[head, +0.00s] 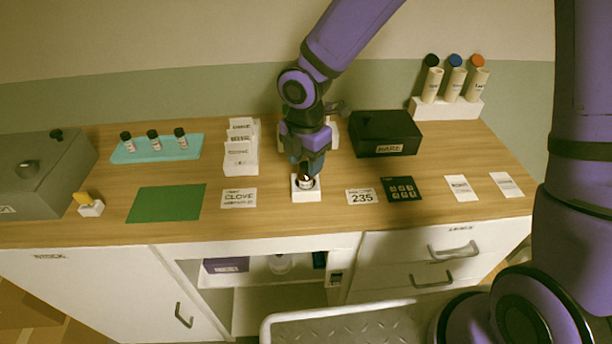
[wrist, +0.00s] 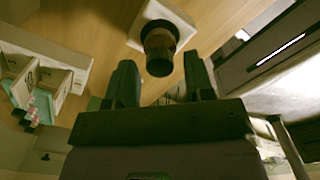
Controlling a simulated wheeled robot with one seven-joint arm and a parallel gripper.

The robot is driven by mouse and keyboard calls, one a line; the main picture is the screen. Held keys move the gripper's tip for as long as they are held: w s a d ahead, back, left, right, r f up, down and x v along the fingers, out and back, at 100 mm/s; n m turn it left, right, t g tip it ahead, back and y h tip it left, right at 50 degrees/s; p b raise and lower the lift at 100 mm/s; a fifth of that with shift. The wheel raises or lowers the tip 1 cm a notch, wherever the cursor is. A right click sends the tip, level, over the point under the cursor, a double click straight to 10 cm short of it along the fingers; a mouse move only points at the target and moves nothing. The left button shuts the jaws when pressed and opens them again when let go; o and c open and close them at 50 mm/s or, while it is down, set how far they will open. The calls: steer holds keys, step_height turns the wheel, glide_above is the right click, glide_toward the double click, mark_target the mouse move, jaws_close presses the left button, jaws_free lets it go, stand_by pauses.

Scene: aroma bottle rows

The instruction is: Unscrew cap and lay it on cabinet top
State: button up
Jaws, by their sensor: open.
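A small dark bottle (head: 306,184) stands in a white square holder (head: 305,195) near the front middle of the wooden cabinet top (head: 285,226). In the wrist view the brown bottle (wrist: 160,38) rises from the white holder (wrist: 181,18), and its dark cap (wrist: 159,66) faces my gripper. My gripper (head: 306,168) is over the bottle, pointing down. In the wrist view my gripper (wrist: 161,72) has its two fingers apart, one on each side of the cap, with gaps showing. The fingers hide part of the bottle in the head view.
A teal tray (head: 158,148) with 3 small capped bottles, a green mat (head: 166,203) and a grey box (head: 40,178) are to the left. A black box (head: 385,132) and a rack (head: 446,108) of 3 tubes stand behind right. Flat cards (head: 238,198) lie beside the holder.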

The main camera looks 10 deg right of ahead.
steer(key=m, duration=1.8)
steer(key=c, duration=0.8)
